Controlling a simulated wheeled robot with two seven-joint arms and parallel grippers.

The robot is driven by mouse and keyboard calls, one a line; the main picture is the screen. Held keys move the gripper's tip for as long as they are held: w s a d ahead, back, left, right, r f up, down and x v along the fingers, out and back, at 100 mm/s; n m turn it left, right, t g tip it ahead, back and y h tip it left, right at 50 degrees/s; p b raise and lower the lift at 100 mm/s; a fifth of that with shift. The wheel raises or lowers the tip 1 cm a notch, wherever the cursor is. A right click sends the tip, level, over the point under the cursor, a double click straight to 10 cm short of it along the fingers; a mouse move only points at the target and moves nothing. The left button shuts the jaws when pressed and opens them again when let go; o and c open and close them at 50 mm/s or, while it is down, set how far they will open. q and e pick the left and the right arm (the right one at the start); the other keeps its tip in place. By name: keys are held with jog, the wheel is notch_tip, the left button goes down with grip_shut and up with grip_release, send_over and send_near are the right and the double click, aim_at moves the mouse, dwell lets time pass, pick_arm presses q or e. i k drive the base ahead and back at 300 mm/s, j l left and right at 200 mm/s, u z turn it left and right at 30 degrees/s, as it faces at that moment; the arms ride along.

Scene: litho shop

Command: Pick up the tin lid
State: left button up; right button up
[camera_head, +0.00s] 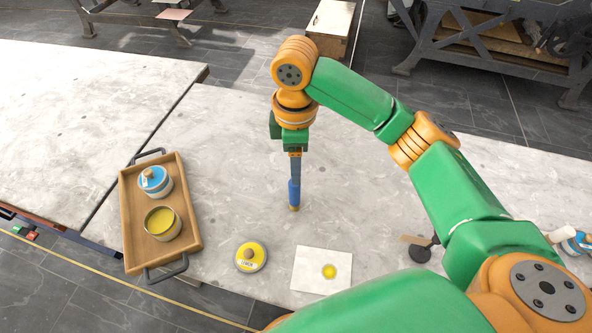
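A round yellow tin lid (250,256) with a small knob and a dark-lettered label lies flat on the pale stone table, between the wooden tray and a white card. My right gripper (294,207) points down above the table, up and to the right of the lid and apart from it. It shows as one narrow blue shape with a tan tip, so I cannot tell whether it is open or shut. An open tin of yellow ink (162,224) stands in the tray. My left gripper is not in view.
The wooden tray (190,196) with black handles also holds a blue-lidded tin (154,180). The white card (308,270) bears a yellow spot. A dark tool (421,251) lies at right, partly near my arm. The table's middle is clear.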

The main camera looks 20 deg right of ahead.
aim_at(250, 257)
jog(key=k, duration=1.5)
